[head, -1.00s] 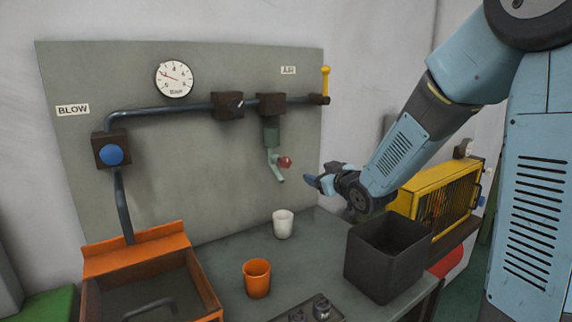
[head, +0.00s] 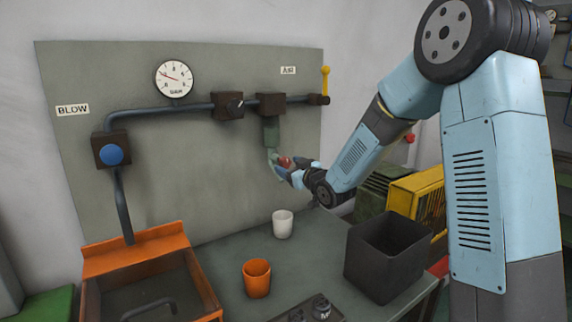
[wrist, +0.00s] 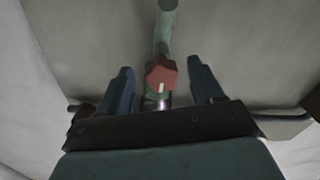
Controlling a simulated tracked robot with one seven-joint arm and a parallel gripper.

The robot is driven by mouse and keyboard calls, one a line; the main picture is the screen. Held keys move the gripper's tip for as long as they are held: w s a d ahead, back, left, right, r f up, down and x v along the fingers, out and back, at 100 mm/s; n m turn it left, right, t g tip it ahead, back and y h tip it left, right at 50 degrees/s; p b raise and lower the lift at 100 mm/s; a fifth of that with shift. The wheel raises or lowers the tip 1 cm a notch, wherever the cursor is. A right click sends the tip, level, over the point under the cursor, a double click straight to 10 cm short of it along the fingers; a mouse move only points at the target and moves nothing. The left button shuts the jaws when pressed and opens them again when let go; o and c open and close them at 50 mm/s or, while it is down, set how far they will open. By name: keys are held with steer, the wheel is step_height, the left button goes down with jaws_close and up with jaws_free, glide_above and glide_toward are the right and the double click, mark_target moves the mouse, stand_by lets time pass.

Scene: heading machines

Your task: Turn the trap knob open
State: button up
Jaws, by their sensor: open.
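The trap knob (head: 285,162) is a small red lobed knob on the green trap (head: 271,132) that hangs under a brown block on the pipe. In the wrist view the red knob (wrist: 161,74) has a pale mark on its face and sits between my two blue fingers. My gripper (wrist: 161,88) is open, with a gap on both sides of the knob. In the head view my gripper (head: 290,172) is at the knob and partly hides the lower trap outlet.
A white cup (head: 283,224) stands on the bench below the trap. An orange cup (head: 256,278), a dark open bin (head: 352,262) and an orange tray (head: 140,252) stand around it. A pipe with a gauge (head: 174,78) runs along the panel above.

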mark_target(288, 165)
steer(key=shift+x, duration=2.2)
steer(key=shift+c, duration=0.5)
